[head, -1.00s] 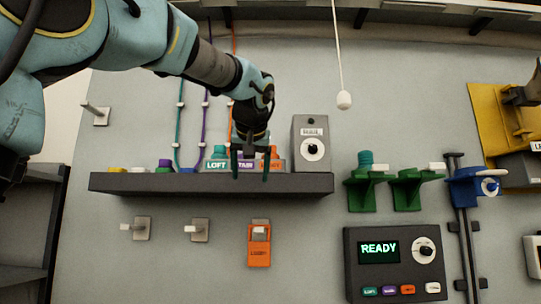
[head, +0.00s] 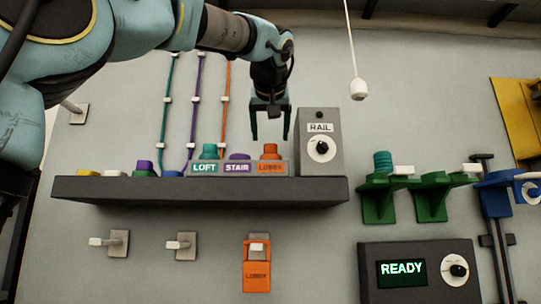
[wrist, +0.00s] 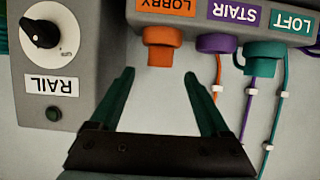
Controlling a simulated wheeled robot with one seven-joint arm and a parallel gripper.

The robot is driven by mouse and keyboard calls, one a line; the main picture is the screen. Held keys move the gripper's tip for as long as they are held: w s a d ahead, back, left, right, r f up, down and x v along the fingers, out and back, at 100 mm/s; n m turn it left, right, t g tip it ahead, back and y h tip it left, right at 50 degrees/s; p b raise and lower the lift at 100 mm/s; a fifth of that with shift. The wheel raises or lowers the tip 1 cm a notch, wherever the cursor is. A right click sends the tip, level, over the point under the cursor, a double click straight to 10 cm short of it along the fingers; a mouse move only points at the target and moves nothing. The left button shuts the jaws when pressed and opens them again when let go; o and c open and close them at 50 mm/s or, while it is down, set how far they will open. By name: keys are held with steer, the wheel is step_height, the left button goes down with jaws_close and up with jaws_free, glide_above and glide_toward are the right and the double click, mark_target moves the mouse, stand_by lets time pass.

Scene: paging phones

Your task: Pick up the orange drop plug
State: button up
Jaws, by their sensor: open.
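The orange drop plug (head: 270,152) stands in the LOBBY place of the labelled block on the dark shelf. It also shows in the wrist view (wrist: 162,55), near top centre, beside the purple and teal plugs. My gripper (head: 270,138) is open and empty in front of the wall, just above the orange plug in the head view. In the wrist view its two green fingers (wrist: 160,78) are spread, with the orange plug beyond and between their tips. Whether the fingers touch the plug cannot be told, but a gap shows in the wrist view.
The grey RAIL box (head: 321,145) with a knob stands close to the right of the orange plug. The purple STAIR plug (head: 240,157) and teal LOFT plug (head: 209,152) stand to its left. The dark shelf (head: 200,190) carries several coloured pieces at left. An orange LOBBY tag (head: 257,276) hangs below.

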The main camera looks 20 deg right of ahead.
steer(key=p+x, duration=0.1)
steer(key=x, duration=0.3)
steer(key=p+x, duration=0.2)
steer(key=x, duration=0.2)
steer(key=shift+w+d+f, duration=0.1)
steer(key=shift+w+f, duration=0.2)
steer(key=shift+f, duration=0.1)
steer(key=shift+c, duration=0.2)
jaws_close()
